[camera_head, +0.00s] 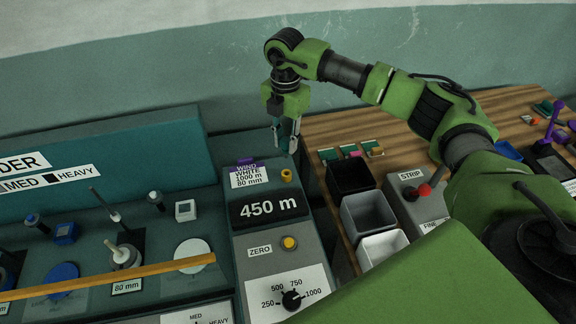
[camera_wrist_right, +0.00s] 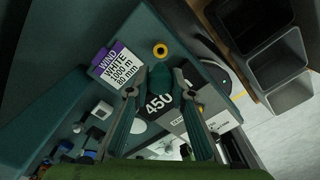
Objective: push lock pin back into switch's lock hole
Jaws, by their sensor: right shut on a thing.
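My right gripper (camera_head: 288,148) hangs, fingers down, above the back of the counter box (camera_head: 230,215). In the right wrist view its fingers (camera_wrist_right: 158,85) are shut on a small teal piece (camera_wrist_right: 160,76). I cannot tell for sure whether this piece is the lock pin. A yellow ring with a dark centre (camera_wrist_right: 160,50) shows just beyond the fingertips, apart from them. In the head view the yellow fitting (camera_head: 287,175) sits on the box below the gripper. My left gripper is out of view.
The box carries a "450 m" display (camera_head: 269,208), a yellow zero button (camera_head: 289,243) and a black dial (camera_head: 292,299). A black bin (camera_head: 352,164), a grey bin and a white bin stand to the right. A red-knobbed strip box (camera_head: 425,190) is beyond them.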

